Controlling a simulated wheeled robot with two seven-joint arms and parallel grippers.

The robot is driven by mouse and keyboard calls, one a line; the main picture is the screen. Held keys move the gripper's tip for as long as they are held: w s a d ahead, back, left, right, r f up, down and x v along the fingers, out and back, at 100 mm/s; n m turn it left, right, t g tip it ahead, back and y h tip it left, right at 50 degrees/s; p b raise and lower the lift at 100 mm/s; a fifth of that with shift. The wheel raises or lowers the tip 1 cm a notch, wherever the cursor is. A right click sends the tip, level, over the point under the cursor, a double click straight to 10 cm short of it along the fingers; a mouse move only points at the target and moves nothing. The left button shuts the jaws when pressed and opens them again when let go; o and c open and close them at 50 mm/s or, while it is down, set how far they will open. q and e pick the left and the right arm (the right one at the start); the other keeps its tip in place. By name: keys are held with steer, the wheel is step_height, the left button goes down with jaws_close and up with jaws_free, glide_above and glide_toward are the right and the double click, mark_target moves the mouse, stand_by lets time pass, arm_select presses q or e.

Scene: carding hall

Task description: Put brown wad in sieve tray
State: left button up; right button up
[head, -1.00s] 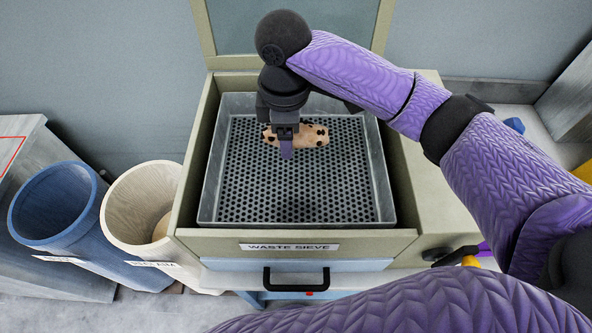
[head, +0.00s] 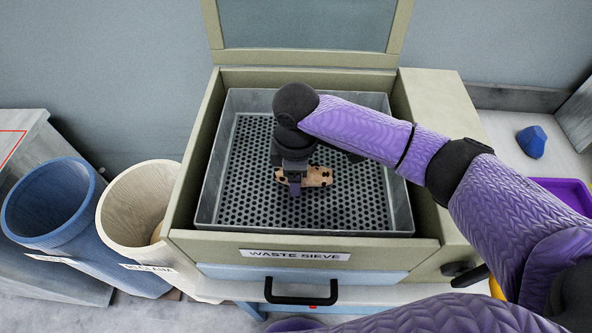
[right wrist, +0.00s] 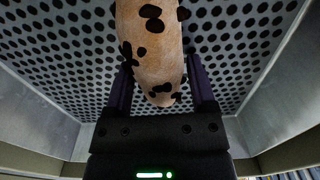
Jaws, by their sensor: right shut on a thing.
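The brown wad (head: 318,176) is tan with dark specks. My right gripper (head: 294,186) is shut on it, over the perforated floor of the sieve tray (head: 208,190). In the right wrist view the wad (right wrist: 152,45) lies between the two fingers (right wrist: 158,85), with the tray's holed floor (right wrist: 75,60) behind it. The wad looks close to the floor; I cannot tell whether it touches. The tray is a grey metal box set inside the machine labelled "WASTE SIEVE". My left gripper is not in view.
The sieve's lid (head: 305,25) stands open at the back. A blue bin (head: 45,215) and a cream bin (head: 135,205) stand at the left. A blue lump (head: 532,141) and a purple tray (head: 565,188) are at the right. A black handle (head: 296,298) sticks out in front.

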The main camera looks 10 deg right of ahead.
steer(key=o, duration=1.2)
steer(key=shift+f, duration=0.1)
step_height(320, 180, up, 12)
steer(key=p, duration=0.2)
steer(key=shift+p, duration=0.35)
